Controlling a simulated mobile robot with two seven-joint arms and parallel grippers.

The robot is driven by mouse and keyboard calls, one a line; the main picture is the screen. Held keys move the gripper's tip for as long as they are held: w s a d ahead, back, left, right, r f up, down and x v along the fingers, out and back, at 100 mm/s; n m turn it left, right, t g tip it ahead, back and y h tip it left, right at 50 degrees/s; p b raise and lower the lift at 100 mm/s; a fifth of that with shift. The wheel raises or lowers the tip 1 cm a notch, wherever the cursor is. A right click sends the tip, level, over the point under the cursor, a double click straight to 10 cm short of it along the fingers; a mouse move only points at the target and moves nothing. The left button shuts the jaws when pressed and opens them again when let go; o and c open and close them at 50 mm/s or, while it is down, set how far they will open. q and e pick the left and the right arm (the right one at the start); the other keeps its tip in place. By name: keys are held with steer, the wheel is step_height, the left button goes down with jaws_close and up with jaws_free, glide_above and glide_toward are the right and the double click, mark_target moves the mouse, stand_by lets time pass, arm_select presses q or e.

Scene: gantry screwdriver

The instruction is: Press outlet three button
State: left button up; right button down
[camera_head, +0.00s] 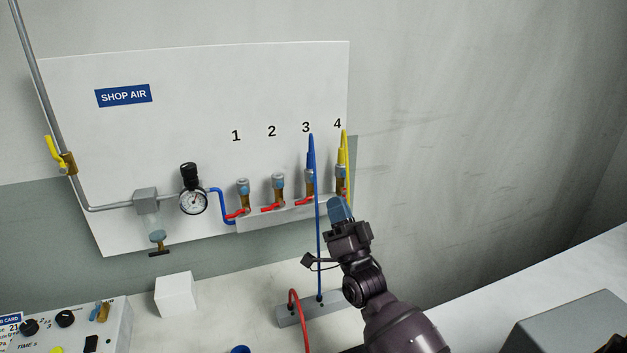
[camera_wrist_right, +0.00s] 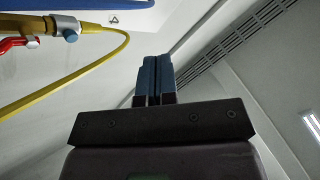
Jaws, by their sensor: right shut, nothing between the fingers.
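The white SHOP AIR panel (camera_head: 200,130) carries outlets numbered 1 to 4. Outlet three (camera_head: 309,180) stands under the number 3 with a blue hose (camera_head: 317,240) plugged in; its button is too small to make out. Outlet four (camera_head: 341,178) has a yellow hose (camera_head: 345,148); the yellow hose also shows in the right wrist view (camera_wrist_right: 90,73). My right gripper (camera_head: 339,208) is shut and empty, just below and in front of outlets three and four; I cannot tell if it touches anything. Its blue fingertips (camera_wrist_right: 153,78) are together in the right wrist view. My left gripper is not in view.
Outlets one (camera_head: 243,192) and two (camera_head: 278,187) have no hoses above them. A gauge (camera_head: 193,202) sits left of them. A grey manifold block (camera_head: 325,308) with a red hose (camera_head: 299,315) lies below. A white box (camera_head: 176,295) and control box (camera_head: 105,325) stand left.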

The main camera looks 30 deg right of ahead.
mark_target(313, 178)
steer(key=w+d+b, duration=0.2)
steer(key=w+b, duration=0.1)
steer(key=w, duration=0.5)
steer(key=shift+w, duration=0.2)
stand_by(0.4)
steer(key=shift+w, duration=0.1)
stand_by(1.6)
steer(key=shift+w+d, duration=0.1)
steer(key=shift+w, duration=0.2)
